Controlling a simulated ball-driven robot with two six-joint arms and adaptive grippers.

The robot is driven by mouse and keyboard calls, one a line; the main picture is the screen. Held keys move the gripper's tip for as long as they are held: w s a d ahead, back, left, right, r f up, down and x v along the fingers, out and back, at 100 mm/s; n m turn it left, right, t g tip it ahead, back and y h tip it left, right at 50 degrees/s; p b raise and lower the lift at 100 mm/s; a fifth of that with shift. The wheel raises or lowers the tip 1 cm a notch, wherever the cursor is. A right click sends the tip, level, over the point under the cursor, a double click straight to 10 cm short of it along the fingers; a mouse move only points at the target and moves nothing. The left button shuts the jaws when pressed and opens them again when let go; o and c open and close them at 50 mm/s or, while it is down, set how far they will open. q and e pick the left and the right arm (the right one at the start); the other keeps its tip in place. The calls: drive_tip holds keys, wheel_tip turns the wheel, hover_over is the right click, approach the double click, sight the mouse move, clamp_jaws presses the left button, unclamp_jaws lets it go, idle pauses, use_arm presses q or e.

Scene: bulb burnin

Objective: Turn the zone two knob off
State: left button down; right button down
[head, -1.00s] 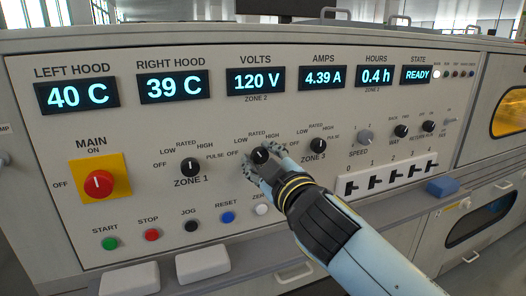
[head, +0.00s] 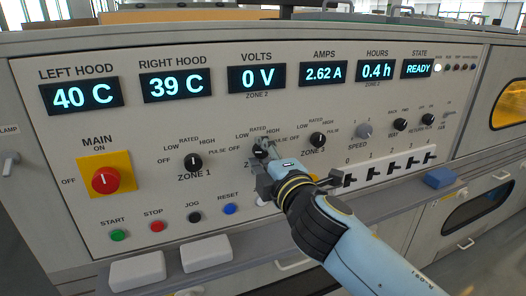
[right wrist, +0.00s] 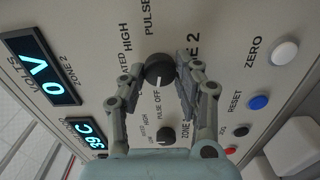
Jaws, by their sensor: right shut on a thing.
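The zone two knob (head: 261,150) is a round black knob with a white pointer line, on the light grey panel between the zone 1 and zone 3 knobs. My right gripper (head: 264,166) is at this knob, with its fingers partly covering it and its label in the head view. In the right wrist view the knob (right wrist: 160,69) sits between the two fingertips of the right gripper (right wrist: 161,76), one on each side, and its pointer line faces the OFF label. The volts display (head: 257,78), marked zone 2, reads 0 V. My left gripper is not in view.
The zone 1 knob (head: 193,161) is to the left and the zone 3 knob (head: 318,140) to the right. A red main switch (head: 106,180) sits on a yellow plate. Push buttons and a ledge lie below; several slide switches (head: 372,175) are at right.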

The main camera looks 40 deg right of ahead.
drive_tip(key=shift+f+n, duration=0.1)
drive_tip(key=shift+n, duration=0.2)
drive_tip(key=c, duration=0.9)
unclamp_jaws()
drive_tip(key=shift+c, duration=0.2)
drive_tip(key=v, duration=1.2)
